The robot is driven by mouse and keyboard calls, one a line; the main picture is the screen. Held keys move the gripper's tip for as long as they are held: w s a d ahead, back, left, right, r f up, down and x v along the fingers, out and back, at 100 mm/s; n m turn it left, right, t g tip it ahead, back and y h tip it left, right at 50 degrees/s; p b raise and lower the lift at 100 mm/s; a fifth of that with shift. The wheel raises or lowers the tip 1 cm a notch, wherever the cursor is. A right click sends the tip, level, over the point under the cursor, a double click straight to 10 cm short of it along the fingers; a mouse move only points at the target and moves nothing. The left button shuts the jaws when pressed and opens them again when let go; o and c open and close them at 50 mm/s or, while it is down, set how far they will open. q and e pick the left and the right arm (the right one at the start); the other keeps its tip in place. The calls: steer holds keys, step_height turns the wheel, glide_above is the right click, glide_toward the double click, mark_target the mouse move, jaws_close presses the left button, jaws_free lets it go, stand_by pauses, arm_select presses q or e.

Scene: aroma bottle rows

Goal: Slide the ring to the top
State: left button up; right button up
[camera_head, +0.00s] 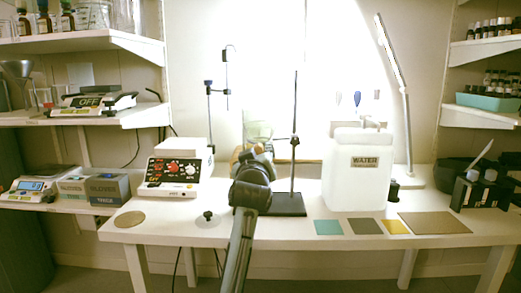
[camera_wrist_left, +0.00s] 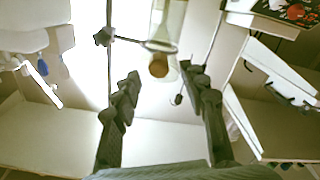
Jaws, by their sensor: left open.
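The stand has a dark base (camera_head: 287,205) and an upright rod (camera_head: 294,100). A clamp (camera_head: 293,140) sits partway up the rod, and its arm runs left. In the left wrist view the clamp (camera_wrist_left: 103,37) carries a thin arm to the ring (camera_wrist_left: 160,46). A pale glass vessel (camera_wrist_left: 170,18) shows at the ring, with a brown round piece (camera_wrist_left: 158,66) beside it. My left gripper (camera_head: 255,149) is left of the rod, near a pale greenish glass (camera_head: 258,130). The arm hides part of the ring area. My right gripper is out of view.
A hotplate (camera_head: 172,175) stands left on the table, with a thin stand (camera_head: 209,130) beside it. A white water jug (camera_head: 357,175) and a lamp (camera_head: 395,70) stand right. Colored mats (camera_head: 327,227) lie along the front edge. Shelves flank both sides.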

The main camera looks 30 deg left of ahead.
arm_select(q)
steer(key=shift+x, duration=1.45)
jaws_close()
